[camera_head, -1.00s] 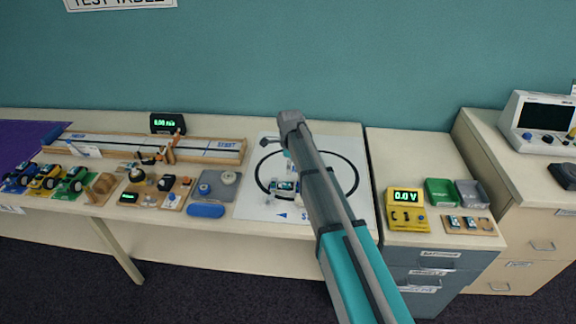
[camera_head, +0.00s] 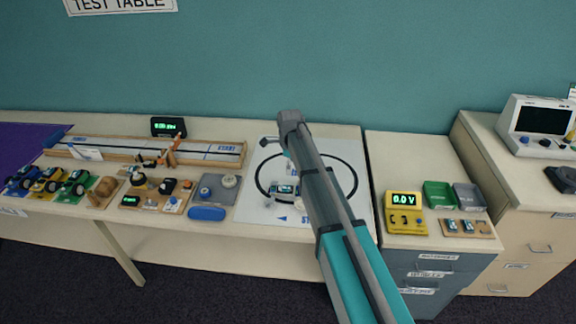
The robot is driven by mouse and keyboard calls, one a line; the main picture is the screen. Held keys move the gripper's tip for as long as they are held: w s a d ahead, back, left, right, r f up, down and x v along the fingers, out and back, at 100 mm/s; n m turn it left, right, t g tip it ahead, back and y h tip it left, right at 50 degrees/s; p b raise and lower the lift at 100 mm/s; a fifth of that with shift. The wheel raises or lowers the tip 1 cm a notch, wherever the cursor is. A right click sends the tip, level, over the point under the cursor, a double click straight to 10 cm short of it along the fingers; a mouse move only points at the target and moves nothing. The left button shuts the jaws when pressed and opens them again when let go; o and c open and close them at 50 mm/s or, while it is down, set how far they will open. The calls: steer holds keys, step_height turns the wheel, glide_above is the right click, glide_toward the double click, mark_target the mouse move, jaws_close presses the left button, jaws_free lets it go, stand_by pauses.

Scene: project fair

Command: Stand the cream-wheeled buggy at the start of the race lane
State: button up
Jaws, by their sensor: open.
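Three toy buggies stand in a row at the left of the long table: a blue one (camera_head: 21,179), a yellow one (camera_head: 48,180) and a green one (camera_head: 73,184). Their tyres look dark; which has cream wheels I cannot tell. The race lane (camera_head: 120,145) is a long pale track with wooden edges at the back, with a blue-lettered label near its right end. My gripper (camera_head: 288,152) is mostly hidden behind my arm, over the white mat, well right of the buggies. It is open, and I see nothing held.
The white mat (camera_head: 255,207) has a black loop, with a small vehicle (camera_head: 284,190) on it. Several kits and a blue-grey tray (camera_head: 206,190) fill the table's front. A yellow meter (camera_head: 404,212) and a green bin (camera_head: 438,195) stand on the right cabinet.

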steer(key=shift+d, duration=0.1)
steer(key=s+d+n, duration=1.8)
steer(key=s+d, duration=0.4)
steer(key=s, duration=0.4)
steer(key=c, duration=0.4)
steer(key=shift+d, duration=0.15)
steer(key=shift+c, duration=0.2)
